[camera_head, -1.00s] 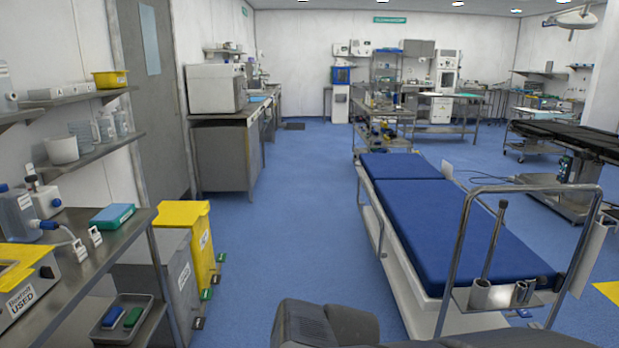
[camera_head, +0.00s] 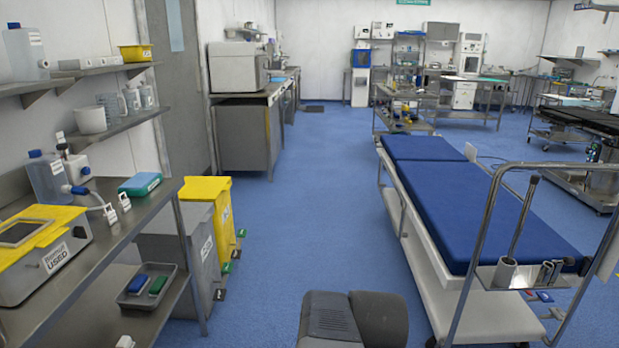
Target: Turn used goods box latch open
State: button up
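The used goods box (camera_head: 52,258) is a grey box with a yellow lid, at the left edge on the steel bench. Its front label reads "USED". The yellow lid (camera_head: 30,236) lies flat on top and has a dark-framed window. A small dark spot on the lid's front right edge may be the latch; it is too small to tell how it is turned. My gripper is not in the picture. A dark grey part of my own arm shows at the bottom middle.
The steel bench (camera_head: 128,224) also holds a teal box (camera_head: 140,184) and a bottle (camera_head: 48,178) with a blue cap. A grey bin (camera_head: 180,250) and a yellow bin (camera_head: 213,205) stand beside it. A blue-padded bed (camera_head: 480,220) is at right. Blue floor between is clear.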

aim_at(79, 231)
jog(key=u, duration=2)
